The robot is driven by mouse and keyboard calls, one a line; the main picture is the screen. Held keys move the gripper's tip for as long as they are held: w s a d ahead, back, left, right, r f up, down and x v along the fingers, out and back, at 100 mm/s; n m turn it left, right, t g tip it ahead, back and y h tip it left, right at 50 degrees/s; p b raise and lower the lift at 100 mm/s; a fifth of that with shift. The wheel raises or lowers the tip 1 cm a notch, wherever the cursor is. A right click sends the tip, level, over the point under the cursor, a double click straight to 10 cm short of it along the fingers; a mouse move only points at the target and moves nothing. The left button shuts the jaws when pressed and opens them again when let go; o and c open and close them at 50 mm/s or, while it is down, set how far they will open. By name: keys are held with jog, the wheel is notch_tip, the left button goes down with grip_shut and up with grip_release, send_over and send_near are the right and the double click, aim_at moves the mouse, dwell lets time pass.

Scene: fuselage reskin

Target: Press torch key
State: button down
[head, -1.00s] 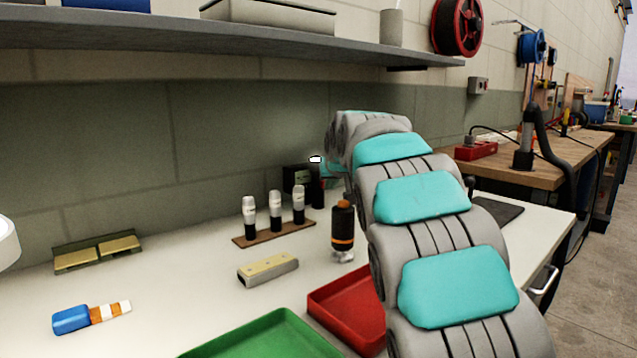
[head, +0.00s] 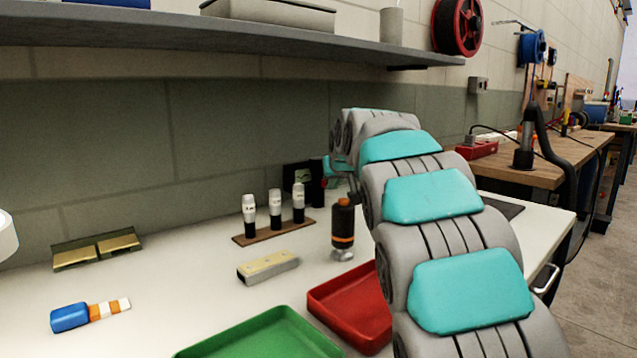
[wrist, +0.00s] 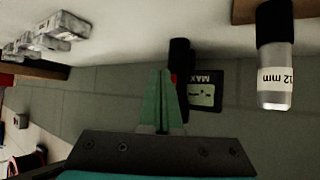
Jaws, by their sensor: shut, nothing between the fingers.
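My gripper (wrist: 160,75) is shut and empty, its green fingers together in the wrist view. In that upside-down view, a black cylinder (wrist: 179,58) with a red part is just right of the fingertips, and I cannot tell whether they touch it. It may be the torch; I cannot make out a key on it. Beside it is a black box (wrist: 205,92) with a small display and "MAX" label. In the head view the box (head: 296,180) and cylinder (head: 318,187) stand against the wall, left of my gripper (head: 329,168), which my arm partly hides.
Three black-and-white bottles (head: 275,211) stand on a brown strip in front of the box. A black-and-orange tool (head: 342,228) stands near my arm. A red tray (head: 350,300) and a green tray (head: 262,335) lie in front. A shelf (head: 240,35) overhangs the bench.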

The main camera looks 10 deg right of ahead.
jog(key=shift+s+d+f+b, duration=0.1)
jog(key=shift+s+d+b, duration=0.5)
jog(key=shift+s, duration=0.3)
jog(key=shift+s+d+b, duration=0.5)
jog(key=shift+s+d, duration=0.05)
jog(key=shift+s, duration=0.3)
jog(key=shift+s+d, duration=0.5)
jog(key=shift+s, duration=0.25)
